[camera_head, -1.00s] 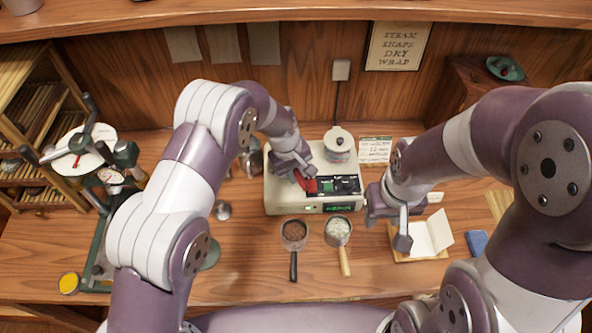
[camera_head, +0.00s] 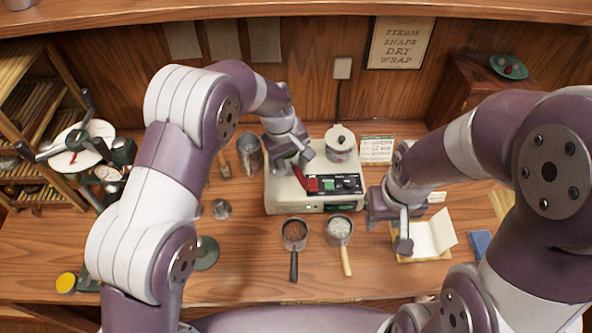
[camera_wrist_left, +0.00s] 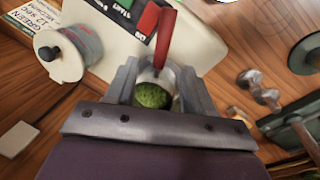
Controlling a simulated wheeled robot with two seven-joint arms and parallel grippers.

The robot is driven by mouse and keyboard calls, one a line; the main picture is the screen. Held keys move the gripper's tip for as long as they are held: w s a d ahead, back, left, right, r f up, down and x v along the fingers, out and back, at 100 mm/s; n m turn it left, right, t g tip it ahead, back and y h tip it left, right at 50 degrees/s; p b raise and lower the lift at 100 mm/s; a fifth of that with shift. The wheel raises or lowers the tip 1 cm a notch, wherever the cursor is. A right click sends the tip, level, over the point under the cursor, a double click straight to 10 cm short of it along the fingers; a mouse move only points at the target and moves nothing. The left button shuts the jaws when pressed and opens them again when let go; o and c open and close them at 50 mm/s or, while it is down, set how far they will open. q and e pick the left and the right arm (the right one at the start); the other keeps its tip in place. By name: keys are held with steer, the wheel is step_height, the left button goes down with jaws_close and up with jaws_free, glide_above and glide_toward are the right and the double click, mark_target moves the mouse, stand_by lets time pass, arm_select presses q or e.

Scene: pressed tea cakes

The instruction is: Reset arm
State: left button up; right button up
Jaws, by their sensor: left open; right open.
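My left gripper (camera_head: 300,168) is over the pale machine (camera_head: 285,200) with the dark control panel, beside a red handle (camera_head: 303,181). In the left wrist view, the open fingers (camera_wrist_left: 163,85) stand either side of a small metal cup holding green leaf (camera_wrist_left: 152,95). The red handle (camera_wrist_left: 165,40) runs up from this cup; whether a finger touches the cup is unclear. My right gripper (camera_head: 402,228) is open and empty as far as I see, low beside the white folded paper (camera_head: 425,236). Its fingertips are partly hidden by each other.
Two handled cups, one with brown leaf (camera_head: 294,230) and one with pale pieces (camera_head: 339,226), stand in front of the machine. A press with a round plate (camera_head: 75,145) stands left. The front table strip is fairly clear.

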arm_select(q)
step_height(320, 180, up, 7)
steer(key=a+b, duration=0.1)
steer(key=shift+s+a, duration=0.15)
steer(key=shift+s, duration=0.15)
steer(key=shift+f, duration=0.1)
steer(key=s+a+f+m+y, duration=0.1)
steer(key=s+a+m, duration=0.4)
steer(key=s+a, duration=1.3)
steer(key=shift+s+a+f+t+y, duration=0.15)
steer(key=shift+s+a+t+y, duration=0.3)
steer(key=shift+s, duration=0.7)
